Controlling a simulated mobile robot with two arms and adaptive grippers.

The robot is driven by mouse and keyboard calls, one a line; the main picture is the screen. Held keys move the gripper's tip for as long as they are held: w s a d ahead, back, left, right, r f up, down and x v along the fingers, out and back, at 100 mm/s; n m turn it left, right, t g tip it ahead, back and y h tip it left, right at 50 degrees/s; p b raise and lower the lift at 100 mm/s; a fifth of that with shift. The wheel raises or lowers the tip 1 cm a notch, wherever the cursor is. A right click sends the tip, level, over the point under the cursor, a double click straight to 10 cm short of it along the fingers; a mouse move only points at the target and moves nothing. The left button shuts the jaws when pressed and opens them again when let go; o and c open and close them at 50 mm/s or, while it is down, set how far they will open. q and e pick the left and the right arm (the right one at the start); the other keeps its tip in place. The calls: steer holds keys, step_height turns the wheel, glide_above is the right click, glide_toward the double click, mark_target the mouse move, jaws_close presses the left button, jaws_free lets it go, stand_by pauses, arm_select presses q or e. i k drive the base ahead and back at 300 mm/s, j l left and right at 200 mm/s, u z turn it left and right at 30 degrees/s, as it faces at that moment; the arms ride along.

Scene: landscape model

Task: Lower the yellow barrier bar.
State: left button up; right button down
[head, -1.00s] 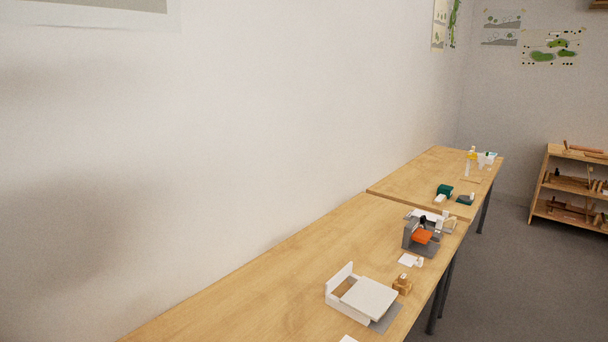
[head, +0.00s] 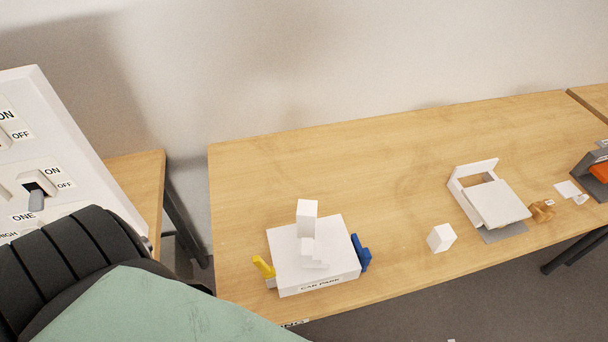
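The yellow barrier bar (head: 263,266) is a short bar at the left side of a white model base labelled CAR PARK (head: 318,283). It stands tilted up, leaning to the upper left. White blocks shaped like a tower (head: 307,218) and steps (head: 313,254) stand on the base. A blue part (head: 361,253) sits at the base's right side. A dark ribbed and green part of my own body fills the lower left. Neither of my grippers shows in the head view.
The wooden table (head: 400,150) also holds a white cube (head: 441,238), a white open box model (head: 495,200) and a small brown block (head: 541,210). A white panel with ON/OFF switches (head: 50,150) stands at the left. A gap separates this table from another at left.

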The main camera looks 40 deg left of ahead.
mark_target(268, 272)
steer(key=u, duration=0.4)
steer(key=l+u, duration=0.1)
steer(key=u, duration=0.35)
steer(key=l+u, duration=0.1)
steer(key=u, duration=0.3)
steer(key=l+u, duration=0.1)
steer(key=u, duration=0.3)
steer(key=i, duration=0.05)
